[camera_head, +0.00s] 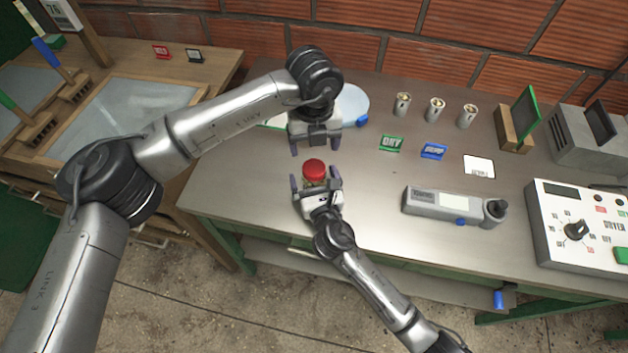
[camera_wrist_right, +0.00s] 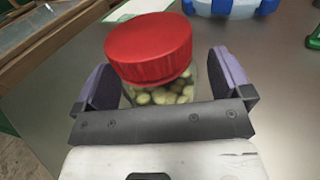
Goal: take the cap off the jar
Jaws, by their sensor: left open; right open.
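The jar has a red ribbed cap (camera_head: 314,168) and stands upright on the metal table. In the right wrist view the cap (camera_wrist_right: 150,50) sits on the clear glass jar (camera_wrist_right: 165,95), which holds pale greenish beans. My right gripper (camera_head: 315,184) is open, with its fingers on either side of the jar's glass below the cap. In the head view it largely hides the glass. My left gripper (camera_head: 316,147) is open and empty, just behind the cap and apart from it in the picture.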

